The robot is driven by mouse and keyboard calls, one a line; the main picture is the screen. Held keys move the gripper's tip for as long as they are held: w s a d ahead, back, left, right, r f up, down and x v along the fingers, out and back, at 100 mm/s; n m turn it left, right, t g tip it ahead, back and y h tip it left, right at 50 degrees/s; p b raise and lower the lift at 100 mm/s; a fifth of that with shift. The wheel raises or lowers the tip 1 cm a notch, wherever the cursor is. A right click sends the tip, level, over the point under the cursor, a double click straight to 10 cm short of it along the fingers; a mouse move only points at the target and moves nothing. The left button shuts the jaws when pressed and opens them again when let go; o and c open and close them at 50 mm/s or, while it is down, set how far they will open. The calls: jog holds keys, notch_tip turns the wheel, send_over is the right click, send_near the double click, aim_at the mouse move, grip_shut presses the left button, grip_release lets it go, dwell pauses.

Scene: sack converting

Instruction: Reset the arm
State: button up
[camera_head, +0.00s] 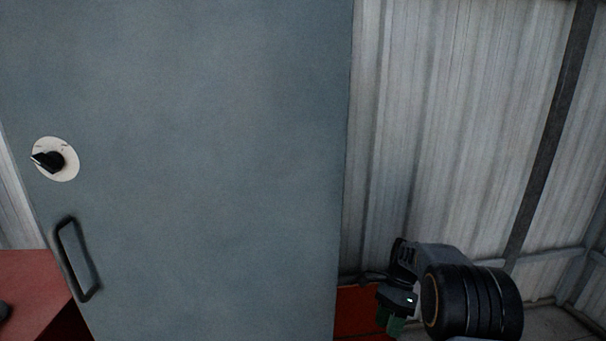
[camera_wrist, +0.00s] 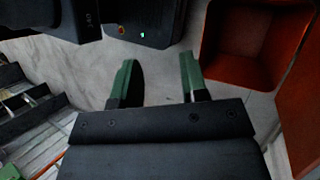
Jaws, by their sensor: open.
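My gripper (camera_wrist: 158,78) shows in the wrist view with its two green fingers wide apart. Nothing is between the fingers; pale floor shows past them. In the head view my arm is folded low at the lower right, beside the grey cabinet (camera_head: 200,150). Part of the gripper end with a green piece shows there, but the fingertips are not clear in that view.
The cabinet front carries a black knob on a white disc (camera_head: 68,172) and a dark handle (camera_head: 73,262). A red surface (camera_head: 25,285) is at lower left. A red open-topped bin (camera_wrist: 212,50) is at upper right in the wrist view. A corrugated wall (camera_head: 440,120) stands behind my arm.

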jog(key=s+a+r+n+t+h+p, duration=0.1)
jog(key=s+a+r+n+t+p, duration=0.1)
jog(key=s+r+n+t+p, duration=0.2)
jog(key=s+a+r+n+t+h+p, duration=0.2)
jog(key=s+r+n+t+p, duration=0.3)
jog(key=r, duration=1.3)
jog(key=s+a+n+p, duration=0.1)
jog(key=s+n+p, duration=0.3)
jog(key=s+n, duration=0.2)
jog(key=shift+s+a+r+n+h+p, duration=0.15)
jog(key=shift+s+r+n+h+p, duration=0.2)
jog(key=shift+s, duration=0.3)
